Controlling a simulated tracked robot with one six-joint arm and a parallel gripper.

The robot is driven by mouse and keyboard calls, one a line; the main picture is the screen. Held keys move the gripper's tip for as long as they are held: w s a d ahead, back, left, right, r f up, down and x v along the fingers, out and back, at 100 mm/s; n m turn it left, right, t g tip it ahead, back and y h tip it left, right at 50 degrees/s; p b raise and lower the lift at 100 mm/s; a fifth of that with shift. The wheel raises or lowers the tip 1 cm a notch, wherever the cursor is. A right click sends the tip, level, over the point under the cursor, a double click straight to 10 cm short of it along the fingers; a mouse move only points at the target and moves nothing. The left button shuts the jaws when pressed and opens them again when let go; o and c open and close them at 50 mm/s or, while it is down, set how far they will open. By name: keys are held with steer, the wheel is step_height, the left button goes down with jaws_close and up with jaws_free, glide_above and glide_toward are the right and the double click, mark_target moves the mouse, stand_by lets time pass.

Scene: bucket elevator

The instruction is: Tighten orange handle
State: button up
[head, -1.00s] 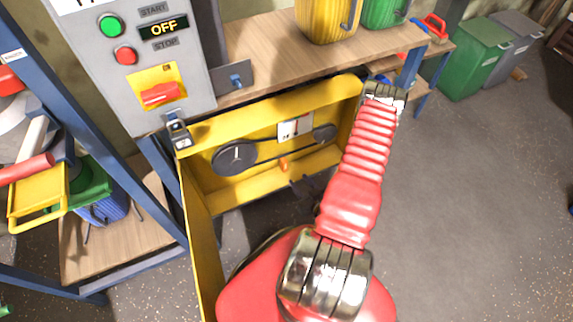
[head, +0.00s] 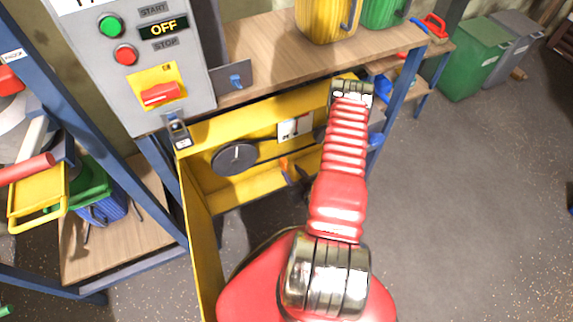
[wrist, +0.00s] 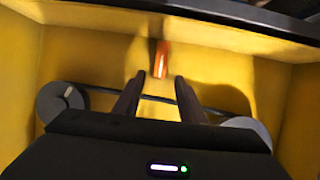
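The orange handle (wrist: 161,59) is a small bar on the yellow back of the open housing, near the belt. In the head view the orange handle (head: 284,163) is small, on the inner yellow wall beside my dark gripper tips. My gripper (wrist: 159,82) is open and empty, its two dark fingers apart. In the wrist view the handle's near end shows between and just past the fingertips; I cannot tell whether they touch it. My arm hides part of the housing in the head view.
The yellow housing (head: 196,240) has side walls around my gripper. A dark pulley (head: 235,158) and belt lie close to the fingers. A grey control box (head: 190,70) reading OFF stands at upper left, a wooden bench (head: 270,55) behind. Open floor lies right.

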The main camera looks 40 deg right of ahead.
mark_target(285, 165)
steer(key=x, duration=0.6)
steer(key=shift+w+d, duration=0.1)
steer(key=shift+w, duration=0.15)
steer(key=shift+c, duration=0.3)
